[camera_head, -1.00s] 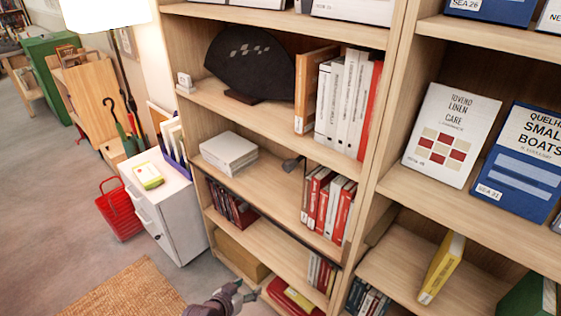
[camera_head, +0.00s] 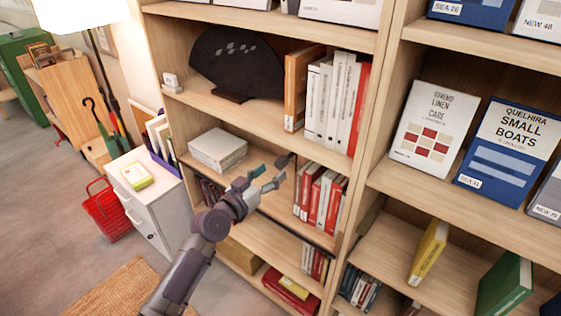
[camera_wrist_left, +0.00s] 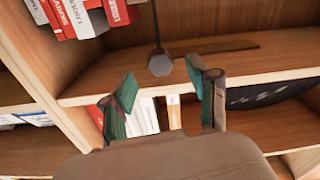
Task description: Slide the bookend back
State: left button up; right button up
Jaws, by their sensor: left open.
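A dark piece, which I take for the bookend (camera_head: 284,160), sits at the left end of the red and white book row (camera_head: 320,195) on the middle shelf. In the left wrist view it shows as a hexagonal end (camera_wrist_left: 160,65) on a thin dark rod. My left gripper (camera_head: 270,173) reaches in front of that shelf with its teal-padded fingers apart and empty. In the left wrist view the open fingers (camera_wrist_left: 162,84) lie on either side of the hexagonal end in the picture. I cannot tell the remaining depth between them. My right gripper is not seen.
A white stack (camera_head: 218,148) lies left of my gripper on the same shelf. Above are a black fan-shaped piece (camera_head: 235,62) and upright white books (camera_head: 335,100). A white cabinet (camera_head: 150,200) and red basket (camera_head: 106,212) stand at the left.

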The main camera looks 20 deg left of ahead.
aim_at(278, 166)
pick_arm(q)
jog(key=x, duration=0.5)
jog(key=shift+w+d, duration=0.1)
grip_shut()
